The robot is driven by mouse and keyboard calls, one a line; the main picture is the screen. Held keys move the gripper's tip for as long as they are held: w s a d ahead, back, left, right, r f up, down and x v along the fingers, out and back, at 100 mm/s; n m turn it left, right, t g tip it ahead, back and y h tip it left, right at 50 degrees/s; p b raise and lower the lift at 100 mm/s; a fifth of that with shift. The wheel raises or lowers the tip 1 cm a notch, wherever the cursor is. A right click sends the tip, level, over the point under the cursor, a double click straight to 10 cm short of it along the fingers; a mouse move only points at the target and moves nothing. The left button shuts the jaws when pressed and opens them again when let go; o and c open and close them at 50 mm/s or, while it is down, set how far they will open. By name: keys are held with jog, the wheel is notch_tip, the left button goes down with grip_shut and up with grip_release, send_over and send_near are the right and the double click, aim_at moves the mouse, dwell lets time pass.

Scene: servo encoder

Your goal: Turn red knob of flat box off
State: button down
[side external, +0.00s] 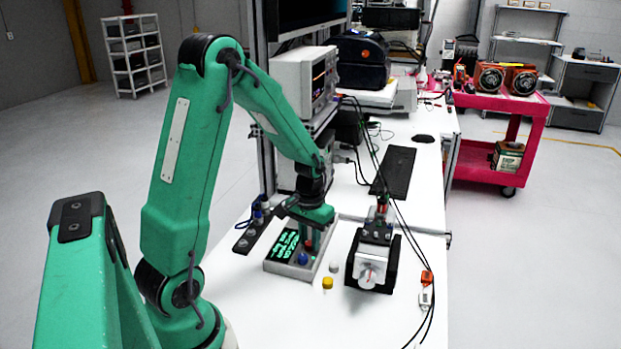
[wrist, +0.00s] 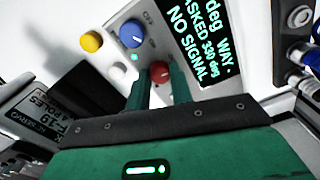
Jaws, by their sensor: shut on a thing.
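The flat box (side external: 276,266) is a light grey case on the white table, with a dark screen (wrist: 202,40) of green text; the wrist view reads "NO SIGNAL" on it. The red knob (wrist: 160,72) is on the box face, below the blue knob (wrist: 132,33) in the wrist view. My gripper (wrist: 160,88) is shut on the red knob, its two green fingers on either side of it. In the side external view my gripper (side external: 308,240) comes down on the box from above. The fingers partly cover the red knob. A small green light shows between the two knobs.
A yellow cap (side external: 327,283) and a white cap (side external: 334,267) sit on the table just right of the box. The servo in a black stand (side external: 374,262) is further right. A dark strip with knobs (side external: 254,231) lies left of the box. The front table is clear.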

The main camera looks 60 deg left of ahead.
aim_at(310, 243)
jog(key=shift+n, duration=0.6)
jog(key=c, duration=1.2)
grip_release()
jog(key=shift+c, duration=0.2)
jog(key=shift+r, duration=0.1)
jog(key=shift+r, duration=3.8)
jog(key=shift+d+r, duration=0.1)
